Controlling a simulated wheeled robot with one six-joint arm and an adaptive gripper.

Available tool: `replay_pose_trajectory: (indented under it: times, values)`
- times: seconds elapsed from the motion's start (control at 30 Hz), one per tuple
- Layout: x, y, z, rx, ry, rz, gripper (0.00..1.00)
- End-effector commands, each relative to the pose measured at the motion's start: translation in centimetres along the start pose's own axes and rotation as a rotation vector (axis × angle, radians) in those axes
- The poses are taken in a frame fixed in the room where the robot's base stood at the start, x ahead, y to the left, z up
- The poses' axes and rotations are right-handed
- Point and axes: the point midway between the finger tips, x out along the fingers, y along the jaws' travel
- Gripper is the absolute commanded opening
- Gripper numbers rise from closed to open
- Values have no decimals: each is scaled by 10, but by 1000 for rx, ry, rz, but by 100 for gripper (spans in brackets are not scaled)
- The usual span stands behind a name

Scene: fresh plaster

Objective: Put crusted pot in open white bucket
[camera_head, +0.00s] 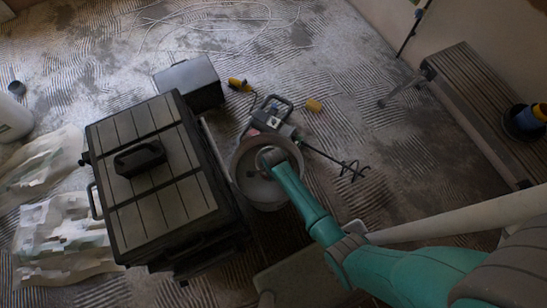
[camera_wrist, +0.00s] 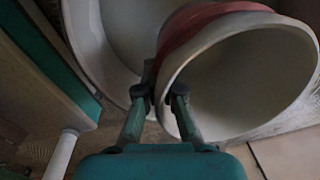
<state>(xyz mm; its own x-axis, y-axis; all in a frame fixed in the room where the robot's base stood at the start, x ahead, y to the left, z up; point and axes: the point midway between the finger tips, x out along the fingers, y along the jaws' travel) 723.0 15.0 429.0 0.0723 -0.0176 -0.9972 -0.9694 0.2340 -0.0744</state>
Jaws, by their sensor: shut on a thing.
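The crusted pot (camera_wrist: 235,85) has a pale inside and a reddish band on its outer wall. In the wrist view my gripper (camera_wrist: 160,92) is shut on the pot's rim, one finger on each side of the wall. The open white bucket (camera_wrist: 92,38) shows behind and to the left of the pot, partly hidden by it. In the head view the brownish pot rim (camera_head: 241,158) overlaps the bucket (camera_head: 263,196), with my gripper (camera_head: 270,157) at the rim. I cannot tell whether the pot is above the bucket or partly inside its mouth.
A large black toolbox (camera_head: 155,185) stands close to the left of the bucket, with a grey box (camera_head: 190,84) behind it. A mixer tool (camera_head: 275,120) lies just behind. A wooden bench (camera_head: 478,105) stands at the right. Crumpled sacks (camera_head: 62,240) lie at left.

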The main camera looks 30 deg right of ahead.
Motion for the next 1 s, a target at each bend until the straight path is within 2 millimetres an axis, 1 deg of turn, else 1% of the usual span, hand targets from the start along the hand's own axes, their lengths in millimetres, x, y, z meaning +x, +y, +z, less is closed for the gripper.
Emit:
replay_pose_trajectory:
  times: [0.1,0.33,0.4,0.47,0.5,0.83,0.93,1.0]
  values:
    - [3,0,0,0,0,0,0]
    - [3,0,0,0,0,0,0]
    - [3,0,0,0,0,0,18]
    - [3,0,0,0,0,0,33]
    - [3,0,0,0,0,0,35]
    - [1,0,0,0,0,0,35]
    - [-6,-1,0,0,-1,-2,35]
    - [-14,-1,0,0,-1,-3,35]
